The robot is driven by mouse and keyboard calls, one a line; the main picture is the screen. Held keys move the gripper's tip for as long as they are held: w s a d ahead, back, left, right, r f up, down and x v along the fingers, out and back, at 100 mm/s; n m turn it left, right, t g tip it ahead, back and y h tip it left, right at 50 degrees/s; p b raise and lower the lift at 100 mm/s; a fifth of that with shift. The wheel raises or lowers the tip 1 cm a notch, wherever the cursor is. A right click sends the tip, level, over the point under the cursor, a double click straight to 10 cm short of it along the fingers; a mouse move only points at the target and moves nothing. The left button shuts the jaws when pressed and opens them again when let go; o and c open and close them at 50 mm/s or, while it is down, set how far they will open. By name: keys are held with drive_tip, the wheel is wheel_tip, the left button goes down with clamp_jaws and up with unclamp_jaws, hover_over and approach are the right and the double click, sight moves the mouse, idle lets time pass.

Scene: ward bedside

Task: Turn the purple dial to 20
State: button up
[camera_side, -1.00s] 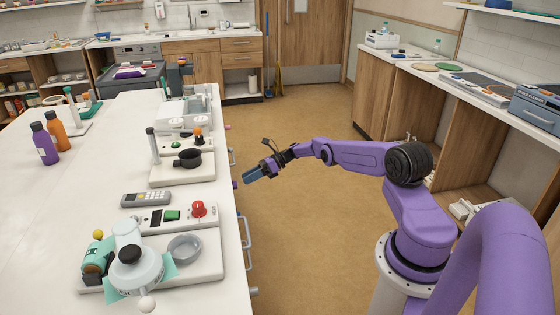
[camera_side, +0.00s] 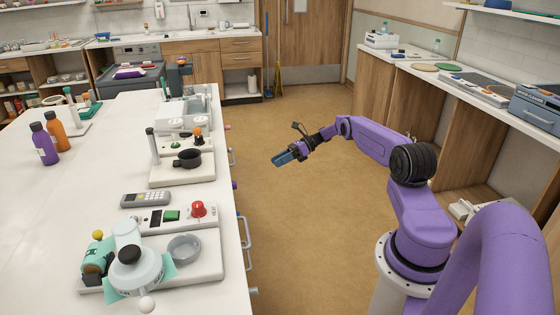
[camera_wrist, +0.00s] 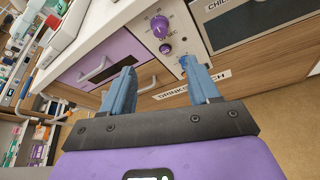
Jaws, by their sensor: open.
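In the wrist view a round purple dial (camera_wrist: 160,27) sits on a white front panel, with small marks around it that are too small to read. A smaller dark purple knob (camera_wrist: 165,48) lies just below it. My gripper (camera_wrist: 160,66) is open and empty, its two blue fingers apart and pointing toward the panel without touching the dial. In the side view my gripper (camera_side: 278,161) hangs over open floor, to the right of the white counter (camera_side: 95,190). The dial's face is turned away from the side view, and its setting cannot be read.
A blue knob (camera_wrist: 183,62) shows near the right finger. A purple drawer front (camera_wrist: 103,60) with a handle is left of the panel. Metal handles (camera_side: 246,229) stick out from the counter's side. The floor (camera_side: 305,220) between counter and arm is clear.

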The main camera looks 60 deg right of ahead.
drive_tip(key=shift+a, duration=0.1)
drive_tip(key=s+a+f+n+t+h, duration=0.1)
drive_tip(key=s+a+n+t+h, duration=0.4)
drive_tip(key=n, duration=0.3)
drive_tip(key=w+a+f, duration=0.2)
drive_tip(key=w+a, duration=0.2)
drive_tip(key=w, duration=0.3)
drive_tip(key=w+a+f+y, duration=0.1)
drive_tip(key=w+a+f, duration=0.2)
drive_tip(key=w+a, duration=0.2)
drive_tip(key=w, duration=0.2)
drive_tip(key=shift+w+f+g, duration=0.25)
drive_tip(key=shift+w+g, duration=0.05)
drive_tip(key=shift+g, duration=0.1)
drive_tip(key=c, duration=1)
